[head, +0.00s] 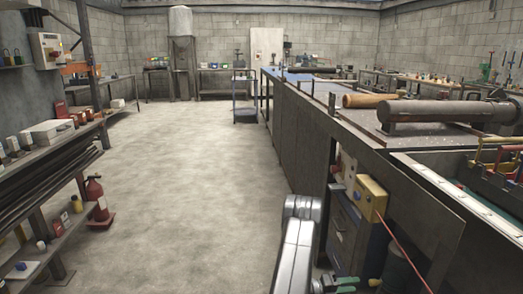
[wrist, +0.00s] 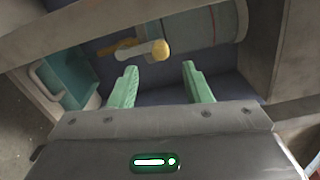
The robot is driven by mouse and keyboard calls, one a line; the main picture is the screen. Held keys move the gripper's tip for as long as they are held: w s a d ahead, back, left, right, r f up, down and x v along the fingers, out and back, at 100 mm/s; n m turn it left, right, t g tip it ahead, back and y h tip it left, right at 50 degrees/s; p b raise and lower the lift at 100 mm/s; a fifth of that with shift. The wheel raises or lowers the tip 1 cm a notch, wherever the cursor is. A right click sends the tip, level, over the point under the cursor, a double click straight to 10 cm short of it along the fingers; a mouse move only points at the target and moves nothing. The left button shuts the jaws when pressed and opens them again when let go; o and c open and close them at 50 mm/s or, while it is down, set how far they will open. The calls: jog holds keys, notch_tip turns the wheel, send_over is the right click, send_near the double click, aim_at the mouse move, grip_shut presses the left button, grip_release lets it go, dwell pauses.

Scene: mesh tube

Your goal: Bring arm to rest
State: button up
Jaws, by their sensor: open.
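My gripper (wrist: 158,67) shows in the wrist view with its two green fingers apart and nothing between them. In the head view my silver arm is low at the bottom centre, beside the workbench (head: 300,130).
A yellow box (head: 370,197) is on the bench side close to my arm. A grey cylinder (head: 430,112) lies on the benchtop. Shelving and a fire extinguisher (head: 96,198) stand at left. The concrete floor (head: 190,160) between is clear.

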aim_at(371, 285)
jog(key=a, duration=0.6)
jog(key=d, duration=0.4)
jog(key=d+b, duration=0.1)
jog(key=d, duration=0.4)
jog(key=d+b, duration=0.1)
jog(key=d, duration=0.4)
jog(key=shift+w+d+f, duration=0.1)
jog(key=shift+w+d, duration=0.05)
jog(key=shift+w, duration=0.1)
jog(key=shift+s+a+m, duration=0.2)
jog(key=shift+s+m, duration=0.15)
jog(key=shift+m, duration=0.35)
jog(key=m, duration=0.1)
jog(key=s+m, duration=0.1)
jog(key=shift+s+d+f+m+b, duration=0.1)
jog(key=shift+s+f+m+b, duration=0.1)
jog(key=shift+s+m+b, duration=0.15)
jog(key=s+f+m+b, duration=0.3)
jog(key=f+m, duration=0.3)
jog(key=m, duration=0.7)
jog(key=shift+s+d+f+m+b, duration=0.15)
jog(key=shift+s+m+b, duration=0.25)
jog(key=shift+s, duration=0.3)
